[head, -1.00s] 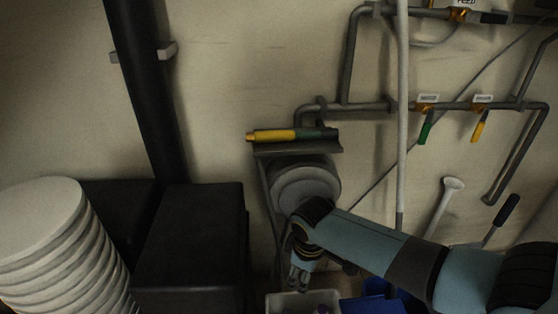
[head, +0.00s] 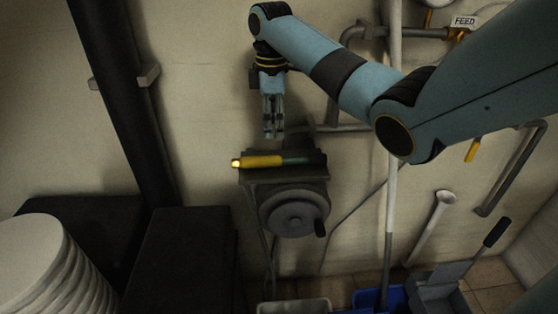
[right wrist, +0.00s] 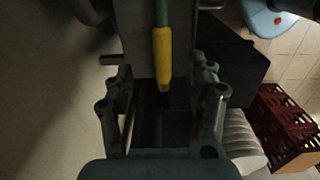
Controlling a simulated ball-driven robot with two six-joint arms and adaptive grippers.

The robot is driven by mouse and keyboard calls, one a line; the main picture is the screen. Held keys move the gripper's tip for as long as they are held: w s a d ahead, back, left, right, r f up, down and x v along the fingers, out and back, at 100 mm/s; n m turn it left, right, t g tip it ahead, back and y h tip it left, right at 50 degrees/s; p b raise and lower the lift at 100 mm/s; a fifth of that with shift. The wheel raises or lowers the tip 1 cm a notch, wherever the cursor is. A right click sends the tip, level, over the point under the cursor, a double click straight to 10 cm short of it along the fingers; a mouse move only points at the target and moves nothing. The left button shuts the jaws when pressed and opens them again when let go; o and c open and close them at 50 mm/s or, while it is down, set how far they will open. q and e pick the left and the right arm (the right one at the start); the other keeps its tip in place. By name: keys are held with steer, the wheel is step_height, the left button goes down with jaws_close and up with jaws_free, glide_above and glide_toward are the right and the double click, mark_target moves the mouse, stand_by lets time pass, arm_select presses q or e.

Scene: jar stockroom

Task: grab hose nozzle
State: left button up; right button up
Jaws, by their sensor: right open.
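The hose nozzle (head: 258,161) is a slim yellow and green piece lying level on a dark shelf (head: 283,174) above the wall-mounted reel. Its yellow end points left in the head view. My right gripper (head: 273,135) points down with its fingers just above the nozzle in that view, with no contact visible. In the right wrist view the nozzle (right wrist: 162,50) shows between the open fingers (right wrist: 163,92), its yellow end towards the palm side of the picture. The right gripper is open and empty. My left gripper is not in view.
A reel (head: 294,210) with a crank hangs under the shelf. A pale vertical pole (head: 390,210) and grey pipes (head: 344,90) are to the right. A black box (head: 180,262) and stacked white discs (head: 35,262) are at lower left. Bare wall lies left of the nozzle.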

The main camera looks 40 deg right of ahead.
steer(key=shift+w+d, duration=0.15)
steer(key=shift+w, duration=0.05)
glide_above(275, 156)
steer(key=f, duration=0.4)
steer(key=shift+w+f, duration=0.3)
steer(key=shift+f, duration=0.05)
steer(key=shift+s+f, duration=0.2)
steer(key=shift+f, duration=1.2)
steer(key=shift+s+f, duration=0.15)
steer(key=shift+f, duration=1.2)
jaws_close()
